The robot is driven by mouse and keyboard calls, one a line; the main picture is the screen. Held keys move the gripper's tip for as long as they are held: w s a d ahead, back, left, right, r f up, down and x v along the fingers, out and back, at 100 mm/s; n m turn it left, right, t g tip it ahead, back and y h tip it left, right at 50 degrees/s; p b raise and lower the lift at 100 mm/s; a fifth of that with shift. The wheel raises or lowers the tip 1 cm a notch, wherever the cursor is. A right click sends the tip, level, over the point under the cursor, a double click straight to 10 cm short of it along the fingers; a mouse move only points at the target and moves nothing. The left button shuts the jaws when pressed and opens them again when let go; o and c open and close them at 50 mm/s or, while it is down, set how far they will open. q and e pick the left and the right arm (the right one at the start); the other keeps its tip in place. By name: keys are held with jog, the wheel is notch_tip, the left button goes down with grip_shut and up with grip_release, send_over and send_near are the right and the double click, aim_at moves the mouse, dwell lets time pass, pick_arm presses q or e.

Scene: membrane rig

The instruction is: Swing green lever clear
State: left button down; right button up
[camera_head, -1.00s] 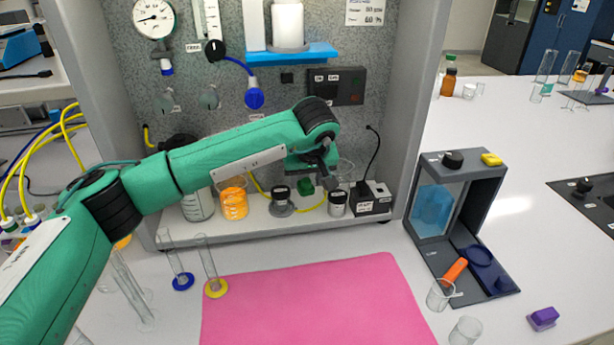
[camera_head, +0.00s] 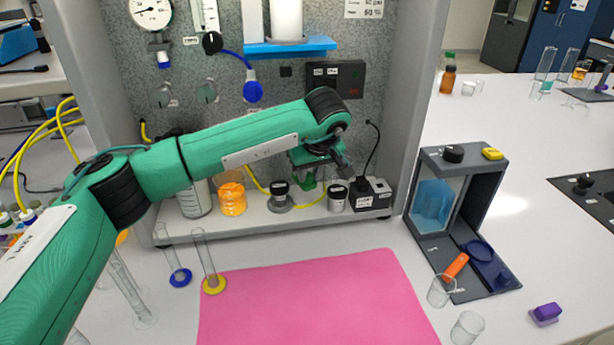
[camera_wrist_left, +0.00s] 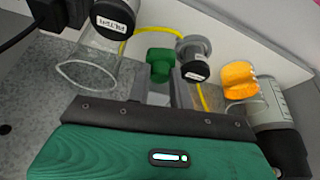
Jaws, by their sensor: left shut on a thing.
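The green lever (camera_head: 308,183) is on the shelf of the grey rig, at the back, between two black-capped fittings. In the left wrist view its green head (camera_wrist_left: 159,62) shows between and just beyond my finger ends. My left gripper (camera_head: 313,173) reaches down to it from above. In the wrist view the left gripper's two grey fingers (camera_wrist_left: 161,82) are shut on the green lever. The lower part of the lever is hidden by the fingers. My right gripper is in neither view now.
A labelled black-capped jar (camera_head: 337,196) stands right of the lever, and a capped grey fitting (camera_head: 280,193) left of it. An orange-filled vessel (camera_head: 232,199) is further left. A yellow tube (camera_wrist_left: 140,38) passes behind the lever. The pink mat (camera_head: 315,295) in front is clear.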

pick_arm(q)
jog(key=shift+w+d+n+y+b, duration=0.3)
jog(key=shift+d+n+y+b, duration=0.15)
jog(key=shift+n, duration=0.65)
jog(key=shift+w+d+n, duration=0.15)
jog(key=shift+n, duration=0.25)
jog(key=shift+w+n+g, duration=0.1)
jog(key=shift+n+g, duration=0.2)
jog(key=shift+n, duration=0.1)
jog(key=shift+d, duration=0.1)
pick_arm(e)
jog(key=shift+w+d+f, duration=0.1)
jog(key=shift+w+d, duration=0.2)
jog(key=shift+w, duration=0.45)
pick_arm(q)
jog(key=shift+y, duration=0.25)
jog(key=shift+r, duration=0.1)
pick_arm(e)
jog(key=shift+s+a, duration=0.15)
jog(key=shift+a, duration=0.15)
